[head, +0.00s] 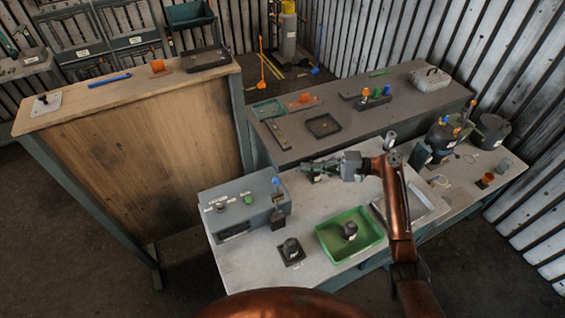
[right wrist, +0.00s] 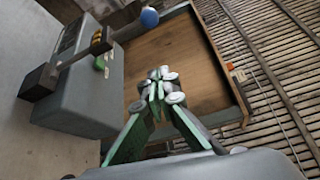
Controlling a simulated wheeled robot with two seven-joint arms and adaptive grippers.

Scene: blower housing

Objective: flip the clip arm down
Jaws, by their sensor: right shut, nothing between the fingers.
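My right gripper (head: 308,167) is shut and empty, held above the light workbench; its green fingers meet in the right wrist view (right wrist: 158,88). A dark blower-like housing (head: 440,137) with small orange and blue parts stands at the right end of the bench, well to the right of the gripper. I cannot tell which small part there is the clip arm, or its position. A grey box (head: 240,207) stands left of the gripper, with a green button and a blue-knobbed lever (head: 275,182); the box also shows in the right wrist view (right wrist: 85,95). My left gripper is out of view.
A green tray (head: 371,250) holding a dark round part and a dark square base (head: 291,253) are near the front. A dark table (head: 370,130) with trays and small parts stands behind. A wooden-topped bench (head: 130,90) is at the left. A dark canister (head: 490,131) stands beside the housing.

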